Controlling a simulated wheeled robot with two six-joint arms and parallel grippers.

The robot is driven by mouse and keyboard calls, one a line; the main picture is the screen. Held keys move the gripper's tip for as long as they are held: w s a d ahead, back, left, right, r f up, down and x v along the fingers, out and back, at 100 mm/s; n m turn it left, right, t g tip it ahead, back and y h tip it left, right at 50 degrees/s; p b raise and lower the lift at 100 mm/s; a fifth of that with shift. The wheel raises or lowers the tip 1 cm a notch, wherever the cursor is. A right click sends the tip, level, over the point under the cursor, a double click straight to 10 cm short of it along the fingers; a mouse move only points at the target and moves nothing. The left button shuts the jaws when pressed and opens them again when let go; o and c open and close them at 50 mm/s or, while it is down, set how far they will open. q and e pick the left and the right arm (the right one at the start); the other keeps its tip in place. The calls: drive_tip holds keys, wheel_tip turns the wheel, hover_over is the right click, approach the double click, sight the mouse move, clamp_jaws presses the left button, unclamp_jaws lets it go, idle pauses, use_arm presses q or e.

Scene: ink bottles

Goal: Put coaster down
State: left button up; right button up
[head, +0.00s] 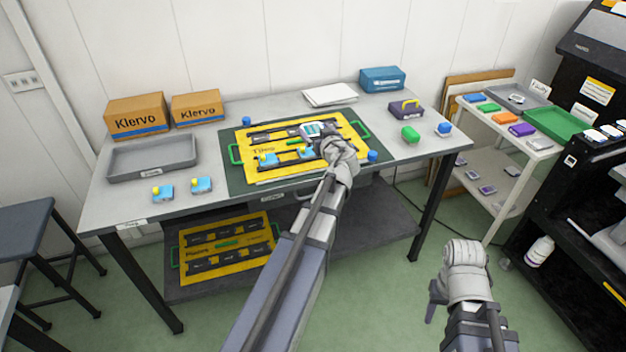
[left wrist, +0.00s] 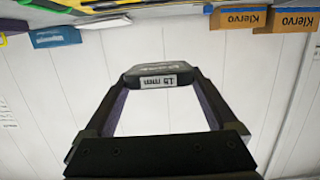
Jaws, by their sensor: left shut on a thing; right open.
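My left gripper (head: 322,138) is over the yellow tray (head: 279,173) on the table. In the left wrist view its two fingers (left wrist: 160,88) are shut on a dark rounded block, seemingly the coaster (left wrist: 150,70), with a white label reading upside down "15 mm". In the head view the hand largely hides the held thing, and I cannot tell whether it touches the tray. A white and teal item (head: 311,129) shows beside the hand. My right gripper (head: 433,312) is open and empty, low in front of the table.
The yellow tray has green handles and lies on a dark mat (head: 237,181). A grey tray (head: 153,160) and two Klervo boxes (head: 137,115) stand at left. Blue pieces with yellow tops (head: 163,193) sit in front. A green piece (head: 410,134) and purple-grey box (head: 406,108) are at right.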

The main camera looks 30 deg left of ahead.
sight(316, 172)
use_arm(q)
wheel_tip(316, 172, down, 13)
drive_tip(key=b, duration=1.1)
drive_tip(key=shift+d+r, duration=0.15)
use_arm(e)
wheel_tip(316, 172, down, 13)
drive_tip(key=shift+r, duration=0.15)
use_arm(q)
drive_tip(key=shift+s, duration=0.1)
drive_tip(key=shift+f+b, duration=0.25)
drive_tip(key=shift+b, duration=0.1)
drive_tip(key=o, duration=1.1)
drive_tip(key=shift+o, duration=0.3)
use_arm(e)
drive_tip(key=shift+f, duration=0.2)
